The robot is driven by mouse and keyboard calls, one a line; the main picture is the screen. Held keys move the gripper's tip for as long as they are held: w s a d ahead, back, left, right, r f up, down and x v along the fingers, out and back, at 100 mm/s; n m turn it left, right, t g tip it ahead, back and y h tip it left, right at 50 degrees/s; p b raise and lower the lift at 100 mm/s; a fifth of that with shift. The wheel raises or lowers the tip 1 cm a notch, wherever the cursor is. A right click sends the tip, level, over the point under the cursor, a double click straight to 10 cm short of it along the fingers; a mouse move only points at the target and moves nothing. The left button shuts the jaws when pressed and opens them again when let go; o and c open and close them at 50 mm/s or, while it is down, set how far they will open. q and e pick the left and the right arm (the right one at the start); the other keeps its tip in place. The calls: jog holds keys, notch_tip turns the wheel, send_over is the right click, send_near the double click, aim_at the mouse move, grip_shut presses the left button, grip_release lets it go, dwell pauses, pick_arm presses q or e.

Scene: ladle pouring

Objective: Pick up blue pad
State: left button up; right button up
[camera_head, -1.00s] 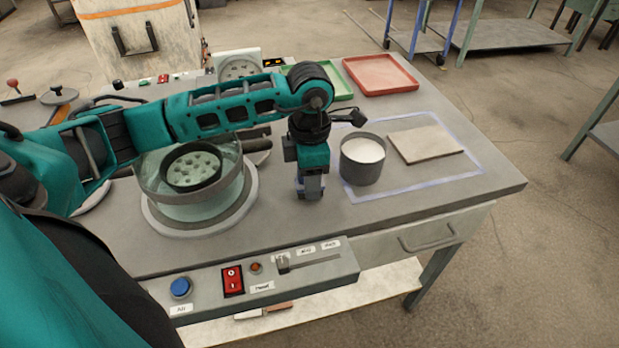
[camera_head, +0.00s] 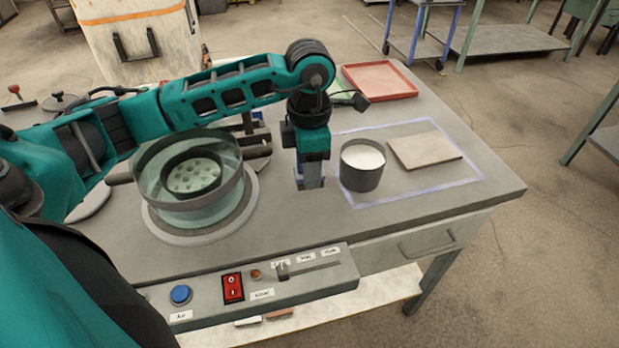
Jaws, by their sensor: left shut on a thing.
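My left gripper (camera_head: 309,178) points straight down over the grey worktable, just left of the pot of white material. It is shut on the blue pad (camera_head: 299,174). Only a small bluish part of the pad shows at the fingers; the rest is hidden by the gripper. The fingertips look close to the table top, and I cannot tell whether the pad is clear of it. My right gripper is not in view.
A grey pot (camera_head: 362,168) with white contents stands close right of the gripper, inside a blue outline. A flat slab (camera_head: 426,150) lies beyond it. A glass bowl (camera_head: 190,212) is to the left, a red tray (camera_head: 380,80) at the back. A button panel (camera_head: 255,290) runs along the front.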

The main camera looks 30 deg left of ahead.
pick_arm(q)
notch_tip(320, 180, up, 14)
jog(key=shift+p, duration=0.65)
jog(key=shift+r, duration=0.75)
jog(key=o, duration=0.5)
jog(key=c, duration=0.4)
